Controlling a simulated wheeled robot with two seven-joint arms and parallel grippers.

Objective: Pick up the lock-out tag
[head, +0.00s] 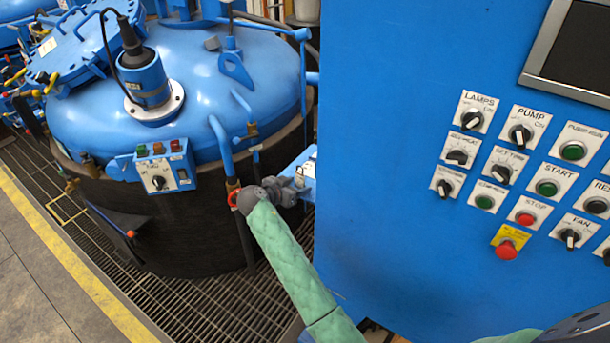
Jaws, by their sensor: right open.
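My right gripper (298,181) is at the end of the green-sleeved arm, left of the blue control cabinet. It is small and dark in the head view, and points right toward a small blue box (306,165) at the cabinet's left edge. The jaws are open, close to the box; I cannot tell whether they touch it. A small pale piece shows at the box by the fingers. I cannot tell whether it is the lock-out tag, and no other tag can be made out clearly. My left gripper is not in view.
The blue control cabinet (400,230) with knobs, buttons and a screen (572,52) fills the right. The round blue-lidded furnace (205,70) stands left, with pipes and a red ring (233,198) near my wrist. Grating (200,305) and a yellow floor line (75,262) lie below.

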